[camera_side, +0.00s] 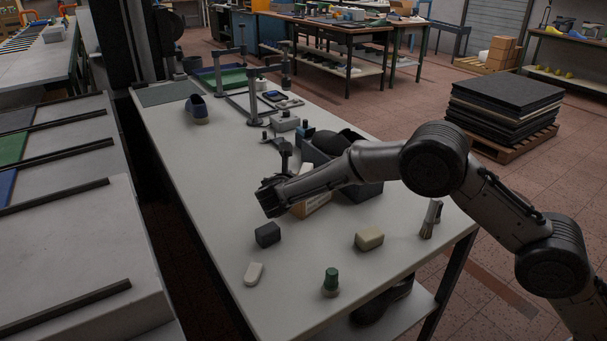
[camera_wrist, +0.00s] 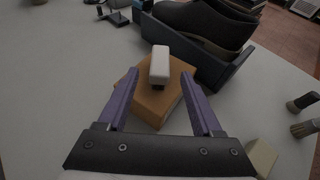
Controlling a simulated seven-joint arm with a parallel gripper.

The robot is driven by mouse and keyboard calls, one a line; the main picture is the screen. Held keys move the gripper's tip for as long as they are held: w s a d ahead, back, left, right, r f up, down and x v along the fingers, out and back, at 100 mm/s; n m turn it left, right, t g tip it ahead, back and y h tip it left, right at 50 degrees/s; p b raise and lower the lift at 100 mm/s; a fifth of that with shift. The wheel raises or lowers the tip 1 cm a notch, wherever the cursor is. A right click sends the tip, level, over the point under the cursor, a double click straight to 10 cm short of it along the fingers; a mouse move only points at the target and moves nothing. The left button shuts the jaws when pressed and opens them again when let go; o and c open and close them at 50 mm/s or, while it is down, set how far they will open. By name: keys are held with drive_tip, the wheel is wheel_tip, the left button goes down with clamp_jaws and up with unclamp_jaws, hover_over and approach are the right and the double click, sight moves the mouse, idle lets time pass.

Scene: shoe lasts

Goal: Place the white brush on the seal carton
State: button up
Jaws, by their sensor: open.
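The white brush (camera_wrist: 159,62) is a small white block with a dark underside. In the wrist view it lies on top of the brown seal carton (camera_wrist: 153,108), near its far edge. My gripper (camera_wrist: 160,74) is open, its two purple fingers apart on either side of the brush with gaps visible. In the side view my gripper (camera_side: 272,195) is over the table at the carton (camera_side: 314,204), which is partly hidden by my arm. A small white patch there (camera_side: 306,169) looks like the brush, mostly hidden. Fingertips are hard to make out in the side view.
A dark tray (camera_wrist: 205,62) holding a black shoe (camera_wrist: 200,25) stands just beyond the carton. A dark block (camera_side: 267,234), white piece (camera_side: 254,273), beige block (camera_side: 369,239), green-topped item (camera_side: 330,283) and bristle brush (camera_side: 430,219) are scattered nearby.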

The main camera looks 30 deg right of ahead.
drive_tip(key=v, duration=0.6)
drive_tip(key=s+d+r+m+g+y, duration=0.25)
drive_tip(key=s+d+r+m, duration=0.25)
drive_tip(key=s+d+m, duration=0.4)
drive_tip(key=s+d+r+m+g+y, duration=0.1)
drive_tip(key=s+d+r+m+g, duration=0.35)
drive_tip(key=s, duration=0.75)
drive_tip(key=s+f+m+t+y, duration=0.2)
drive_tip(key=s+m+y, duration=0.4)
drive_tip(key=s+m, duration=0.7)
drive_tip(key=s+t, duration=0.1)
drive_tip(key=s, duration=0.8)
drive_tip(key=shift+d, duration=0.35)
